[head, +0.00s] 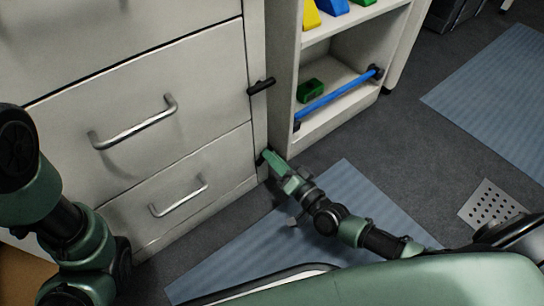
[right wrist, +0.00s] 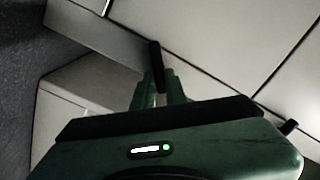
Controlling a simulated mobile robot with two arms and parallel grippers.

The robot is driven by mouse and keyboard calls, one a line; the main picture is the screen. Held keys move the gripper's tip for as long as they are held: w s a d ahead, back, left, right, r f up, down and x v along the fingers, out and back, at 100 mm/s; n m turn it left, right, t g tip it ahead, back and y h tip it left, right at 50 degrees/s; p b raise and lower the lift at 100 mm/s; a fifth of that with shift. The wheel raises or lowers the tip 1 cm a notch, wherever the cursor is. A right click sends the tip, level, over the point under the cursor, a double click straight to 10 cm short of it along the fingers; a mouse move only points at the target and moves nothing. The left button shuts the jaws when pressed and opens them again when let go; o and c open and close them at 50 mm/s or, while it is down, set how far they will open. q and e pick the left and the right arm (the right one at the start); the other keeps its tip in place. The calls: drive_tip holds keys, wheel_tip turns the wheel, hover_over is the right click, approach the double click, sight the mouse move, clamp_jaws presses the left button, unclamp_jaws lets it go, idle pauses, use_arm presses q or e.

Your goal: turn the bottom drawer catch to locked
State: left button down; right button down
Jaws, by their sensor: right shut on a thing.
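The bottom drawer (head: 150,222) is closed, with a silver bar handle (head: 180,198). My right gripper (head: 270,156) is at the cabinet's right edge strip, beside the upper right corner of this drawer. In the right wrist view its two green fingers (right wrist: 160,88) are shut on the bottom drawer catch (right wrist: 155,58), a slim black bar that sticks out past the fingertips. In the head view the gripper mostly hides this catch. My left arm shows at the left, but its gripper is out of view.
A higher black catch (head: 261,86) sits on the same strip beside the closed drawer above (head: 150,145). An open shelf (head: 318,133) with a blue bar (head: 338,97) and a green block (head: 311,91) stands to the right. Blue mats (head: 340,205) lie on the grey floor.

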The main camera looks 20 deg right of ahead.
drive_tip(key=shift+d+f+m+b, duration=0.1)
drive_tip(key=shift+f+m+b, duration=0.15)
drive_tip(key=shift+m, duration=1.6)
drive_tip(key=shift+f+m+b, duration=0.1)
drive_tip(key=shift+f+m, duration=0.15)
drive_tip(key=shift+m, duration=1.6)
drive_tip(key=c, duration=1.4)
unclamp_jaws()
drive_tip(key=shift+c, duration=0.2)
drive_tip(key=p+v, duration=0.3)
drive_tip(key=v, duration=0.5)
